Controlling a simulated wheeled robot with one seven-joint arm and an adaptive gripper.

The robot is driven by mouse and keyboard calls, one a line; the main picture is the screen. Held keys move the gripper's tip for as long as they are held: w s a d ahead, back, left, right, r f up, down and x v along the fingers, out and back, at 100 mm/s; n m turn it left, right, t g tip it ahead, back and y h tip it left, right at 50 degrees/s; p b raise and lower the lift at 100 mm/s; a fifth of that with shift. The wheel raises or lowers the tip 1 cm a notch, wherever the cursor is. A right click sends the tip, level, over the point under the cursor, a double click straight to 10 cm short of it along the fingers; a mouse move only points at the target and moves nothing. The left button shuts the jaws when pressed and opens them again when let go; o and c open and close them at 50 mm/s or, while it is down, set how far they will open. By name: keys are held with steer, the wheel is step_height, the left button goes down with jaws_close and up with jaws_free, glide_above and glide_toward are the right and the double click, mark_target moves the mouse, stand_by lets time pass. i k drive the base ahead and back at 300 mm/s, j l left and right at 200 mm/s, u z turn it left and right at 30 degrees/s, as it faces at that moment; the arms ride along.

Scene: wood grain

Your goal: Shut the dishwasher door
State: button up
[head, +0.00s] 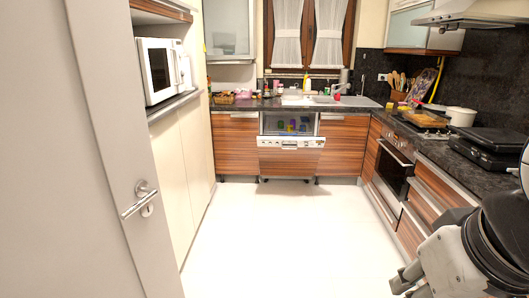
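The dishwasher (290,124) is built into the back counter, below the window. Its door (290,160) has a wood-grain front with a light control strip along its top edge. The door stands partly open, tilted out from the top, and dishes show in the gap above it. My gripper (402,281) is at the bottom right of the head view, far from the door and touching nothing that I can see. It is small and partly cut off by the frame, so its opening is unclear.
White floor (270,230) lies clear up to the dishwasher. Wood-grain cabinets and an oven (393,165) line the right, under a dark counter. A grey door (115,150) with a lever handle stands close on the left, and a microwave (160,70) sits beyond it.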

mark_target(290, 157)
steer(key=i, duration=1.5)
steer(key=i+j, duration=0.1)
steer(key=i, duration=1.45)
steer(key=i+z, duration=0.1)
steer(key=i, duration=1.4)
